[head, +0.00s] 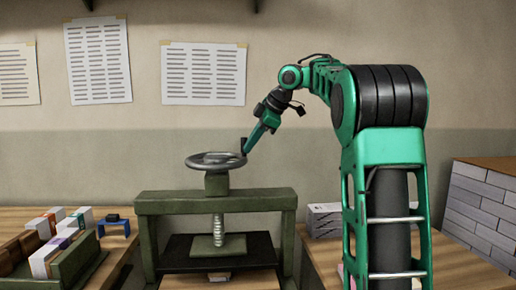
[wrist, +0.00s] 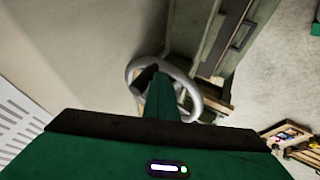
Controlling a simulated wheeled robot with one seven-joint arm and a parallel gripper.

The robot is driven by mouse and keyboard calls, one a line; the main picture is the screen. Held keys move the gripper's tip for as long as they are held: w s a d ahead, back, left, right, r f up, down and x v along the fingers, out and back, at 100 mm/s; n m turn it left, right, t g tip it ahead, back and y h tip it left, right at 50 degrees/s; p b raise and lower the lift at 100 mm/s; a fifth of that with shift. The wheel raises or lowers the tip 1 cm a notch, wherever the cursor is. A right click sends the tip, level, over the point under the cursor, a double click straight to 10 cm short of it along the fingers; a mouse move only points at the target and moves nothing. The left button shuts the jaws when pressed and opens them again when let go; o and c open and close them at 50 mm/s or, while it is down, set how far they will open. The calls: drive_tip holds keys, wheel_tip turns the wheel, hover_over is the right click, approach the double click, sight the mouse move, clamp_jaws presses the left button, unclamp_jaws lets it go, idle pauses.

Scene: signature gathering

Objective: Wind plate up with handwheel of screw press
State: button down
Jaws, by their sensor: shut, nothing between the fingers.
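The screw press has a green frame (head: 215,203) standing on the bench. Its grey handwheel (head: 207,161) sits on top, with a dark upright knob (head: 243,146) at its right rim. The metal screw (head: 219,225) runs down to a green plate (head: 205,249), which is low, above a dark bed. My gripper (head: 247,148) comes down from the upper right, tilted, with its tip at the knob. It is shut with nothing between its fingers. In the wrist view the handwheel (wrist: 190,75) lies behind the finger, which overlaps its rim and hides part of it. I cannot tell whether they touch.
Left of the press are a green rack (head: 85,258) of books and a small blue stand (head: 115,225). Stacked paper (head: 325,219) lies right of the press, behind my arm. A large stack of bundles (head: 485,205) is at far right. Paper sheets hang on the wall.

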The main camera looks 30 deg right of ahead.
drive_tip(key=shift+w+d, duration=0.9)
drive_tip(key=shift+w, duration=0.25)
drive_tip(key=shift+s, duration=0.1)
drive_tip(key=s+d+r, duration=0.4)
drive_tip(key=s+r, duration=0.3)
drive_tip(key=shift+s+d+r, duration=0.35)
drive_tip(key=shift+s, duration=0.05)
idle(0.8)
idle(0.5)
